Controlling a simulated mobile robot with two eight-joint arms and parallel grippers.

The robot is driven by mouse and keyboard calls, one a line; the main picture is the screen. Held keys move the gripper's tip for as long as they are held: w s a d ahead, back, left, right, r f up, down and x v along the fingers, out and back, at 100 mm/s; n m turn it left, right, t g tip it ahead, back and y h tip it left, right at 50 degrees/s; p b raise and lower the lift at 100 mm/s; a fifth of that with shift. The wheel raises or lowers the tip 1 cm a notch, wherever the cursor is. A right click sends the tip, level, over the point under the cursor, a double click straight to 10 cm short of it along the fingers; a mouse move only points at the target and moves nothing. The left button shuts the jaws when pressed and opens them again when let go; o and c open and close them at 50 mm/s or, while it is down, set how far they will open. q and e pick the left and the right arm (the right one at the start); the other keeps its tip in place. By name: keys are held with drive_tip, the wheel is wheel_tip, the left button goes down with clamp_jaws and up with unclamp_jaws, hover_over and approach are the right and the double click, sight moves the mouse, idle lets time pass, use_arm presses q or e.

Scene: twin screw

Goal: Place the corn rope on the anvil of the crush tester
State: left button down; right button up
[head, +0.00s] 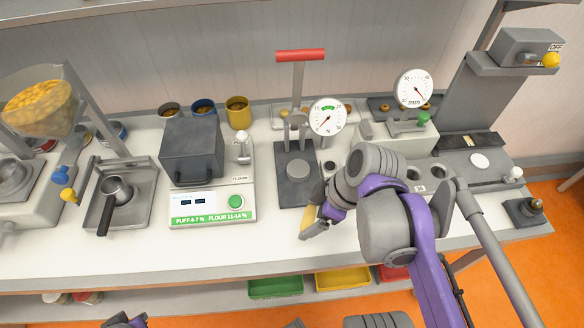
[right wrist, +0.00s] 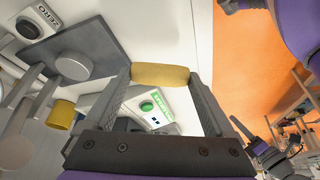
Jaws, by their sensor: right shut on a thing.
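The corn rope (head: 309,215) is a short yellow cylinder. My right gripper (head: 313,226) is shut on it above the front of the bench. In the right wrist view the corn rope (right wrist: 160,76) lies across between the two fingertips. The crush tester has a red-topped lever (head: 300,56), an N dial (head: 327,117) and a dark base plate. Its anvil (head: 298,170), a round grey disc, is bare. It also shows in the right wrist view (right wrist: 73,67), apart from the rope. A small part of my left arm shows at the bottom edge; its jaws cannot be made out.
A grey box oven (head: 191,150) with a green-button panel stands left of the tester. A portafilter-like scoop (head: 115,190) sits farther left. A mm gauge (head: 415,90) stands at the back right. The front strip of the bench (head: 200,250) is clear.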

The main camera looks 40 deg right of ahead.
hover_over(295, 168)
drive_tip(key=s+d, duration=0.1)
drive_tip(key=shift+f, duration=1.8)
drive_tip(key=shift+f, duration=0.1)
